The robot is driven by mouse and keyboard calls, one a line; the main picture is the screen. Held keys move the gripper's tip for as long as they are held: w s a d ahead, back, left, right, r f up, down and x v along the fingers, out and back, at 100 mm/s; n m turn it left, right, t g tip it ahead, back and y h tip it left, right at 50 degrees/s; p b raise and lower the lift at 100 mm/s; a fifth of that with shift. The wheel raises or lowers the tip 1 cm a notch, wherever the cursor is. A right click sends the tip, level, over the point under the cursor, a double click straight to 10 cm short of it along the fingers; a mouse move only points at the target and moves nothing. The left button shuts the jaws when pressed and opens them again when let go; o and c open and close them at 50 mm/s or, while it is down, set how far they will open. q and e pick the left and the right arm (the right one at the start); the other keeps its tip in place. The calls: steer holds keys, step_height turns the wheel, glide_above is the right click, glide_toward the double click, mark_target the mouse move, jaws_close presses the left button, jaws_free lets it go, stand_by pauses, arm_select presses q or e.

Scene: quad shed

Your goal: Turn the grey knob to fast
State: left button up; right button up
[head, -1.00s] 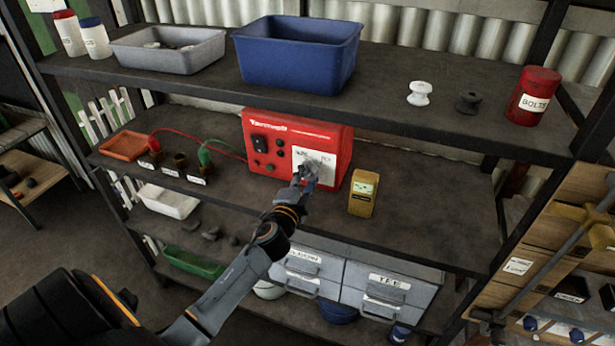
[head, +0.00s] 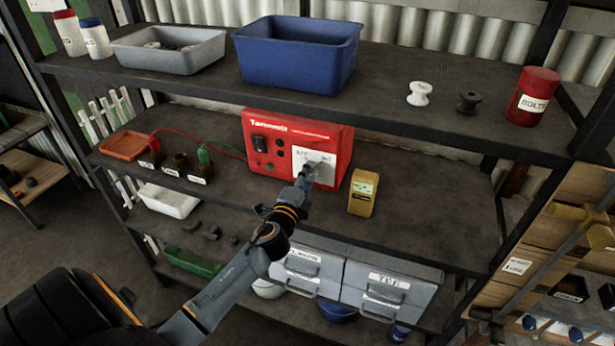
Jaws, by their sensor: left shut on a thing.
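The red box (head: 275,128) stands on the middle shelf, with a white label plate (head: 325,157) on the right of its front. The grey knob is on that plate, mostly hidden by my left gripper (head: 309,172). My left gripper reaches up from below and is shut on the grey knob. The plate's lettering is too small to read, so I cannot tell where the knob points. My right gripper is not in view.
A yellow meter (head: 362,193) stands just right of the red box. The upper shelf holds a blue bin (head: 297,58). Grey drawers (head: 385,285) lie below.

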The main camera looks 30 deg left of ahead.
arm_select(q)
steer(key=o, duration=1.2)
steer(key=shift+s, duration=0.1)
steer(key=v, duration=1.2)
steer(key=shift+f, duration=0.15)
